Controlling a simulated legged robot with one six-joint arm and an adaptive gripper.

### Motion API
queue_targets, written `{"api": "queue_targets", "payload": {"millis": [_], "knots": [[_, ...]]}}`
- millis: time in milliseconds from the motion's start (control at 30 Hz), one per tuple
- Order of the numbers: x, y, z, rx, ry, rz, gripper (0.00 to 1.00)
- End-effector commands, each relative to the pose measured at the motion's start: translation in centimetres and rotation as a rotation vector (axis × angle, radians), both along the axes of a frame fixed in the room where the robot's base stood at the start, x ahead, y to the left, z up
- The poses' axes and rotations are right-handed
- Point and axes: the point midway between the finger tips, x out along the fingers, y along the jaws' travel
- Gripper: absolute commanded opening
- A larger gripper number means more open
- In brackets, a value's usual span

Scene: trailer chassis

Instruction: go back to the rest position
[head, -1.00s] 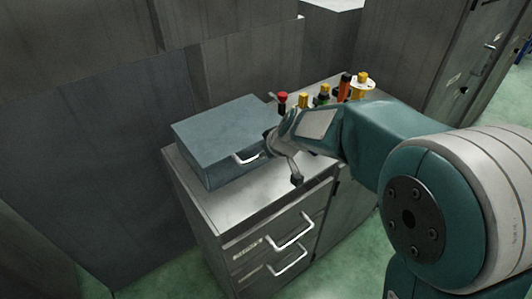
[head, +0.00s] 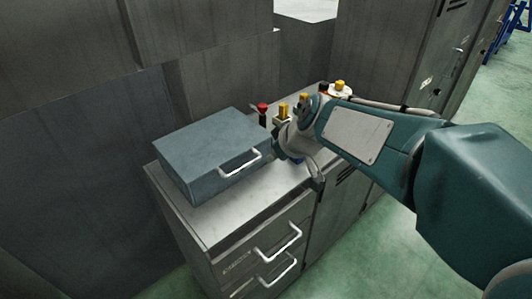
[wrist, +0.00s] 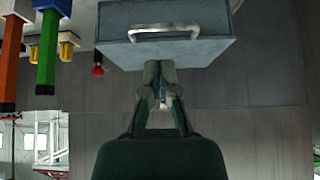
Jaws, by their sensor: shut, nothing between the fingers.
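My gripper (wrist: 160,70) shows in the wrist view with its two fingers drawn together and nothing between them. In that view, which looks upside down, the fingertips overlap the edge of a grey-blue case (wrist: 200,52) below its handle (wrist: 165,31); I cannot tell how far apart they are. In the head view, the closed case (head: 205,150) lies flat on the metal cabinet top, its handle (head: 240,162) fully visible. My arm reaches in from the right, its wrist just right of the case. The fingers are hidden there.
The metal cabinet (head: 225,220) has drawers with bar handles. A red-topped item (head: 263,110), a yellow-topped item (head: 284,110) and other tools stand behind my wrist. Tall grey panels rise behind. Green floor (head: 372,235) is open at the front right.

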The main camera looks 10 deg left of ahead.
Motion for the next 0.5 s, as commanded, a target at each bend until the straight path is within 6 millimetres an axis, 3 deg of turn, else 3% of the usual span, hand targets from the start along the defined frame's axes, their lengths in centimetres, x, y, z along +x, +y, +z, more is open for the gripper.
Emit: {"api": "queue_targets", "payload": {"millis": [167,267,500], "knots": [[-0.2,-0.3,0.2,-0.001,0.0,-0.001,0.0],[-0.9,-1.4,0.7,-0.002,0.004,-0.032,0.0],[-6.4,-8.9,2.4,-0.019,0.061,-0.269,0.0]]}}
